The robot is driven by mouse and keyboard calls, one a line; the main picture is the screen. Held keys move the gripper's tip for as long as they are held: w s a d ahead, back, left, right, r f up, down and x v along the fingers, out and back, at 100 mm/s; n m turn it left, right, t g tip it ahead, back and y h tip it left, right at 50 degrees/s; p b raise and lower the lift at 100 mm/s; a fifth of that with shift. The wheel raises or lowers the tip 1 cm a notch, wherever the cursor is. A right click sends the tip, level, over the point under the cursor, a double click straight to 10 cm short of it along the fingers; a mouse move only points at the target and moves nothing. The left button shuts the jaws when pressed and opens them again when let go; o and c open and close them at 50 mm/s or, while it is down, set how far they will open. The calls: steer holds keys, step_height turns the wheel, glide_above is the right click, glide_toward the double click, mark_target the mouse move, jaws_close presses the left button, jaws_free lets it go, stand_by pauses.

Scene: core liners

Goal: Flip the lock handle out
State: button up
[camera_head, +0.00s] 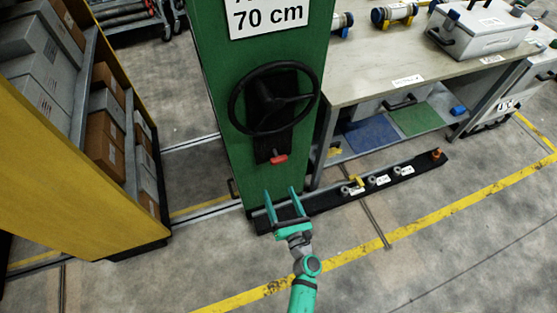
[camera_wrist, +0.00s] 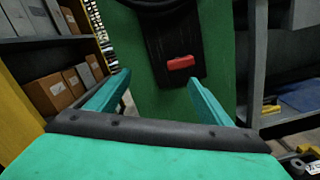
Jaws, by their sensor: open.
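The lock handle (camera_head: 278,159) is a small red bar on a black plate (camera_head: 266,146) below the black handwheel (camera_head: 274,98). The plate is on the green end panel (camera_head: 213,57) of a shelf unit. In the wrist view the red handle (camera_wrist: 181,62) lies nearly level, slightly raised at its right end. My gripper (camera_head: 284,202) is open and empty, below the handle and apart from it. In the wrist view the handle shows beyond and between the two spread fingers (camera_wrist: 155,95), closer to the right one.
A yellow-ended shelf (camera_head: 70,170) with boxes stands at left. A workbench (camera_head: 395,76) with a grey case (camera_head: 480,28) stands at right. A low black rail with labelled knobs (camera_head: 411,172) runs along the floor by the panel. Floor in front is clear.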

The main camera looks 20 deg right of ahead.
mark_target(280, 163)
steer(key=w+d+n, duration=0.1)
steer(key=w, duration=0.4)
steer(key=w+d+f+n, duration=0.1)
steer(key=w+d+n, duration=0.1)
steer(key=w, duration=0.3)
steer(key=w+d+n, duration=0.1)
steer(key=w+n, duration=0.1)
steer(key=w, duration=0.3)
steer(key=shift+w+d+f+g, duration=0.15)
steer(key=shift+w+d+g, duration=0.15)
steer(key=shift+w+d, duration=0.05)
steer(key=shift+c, duration=0.2)
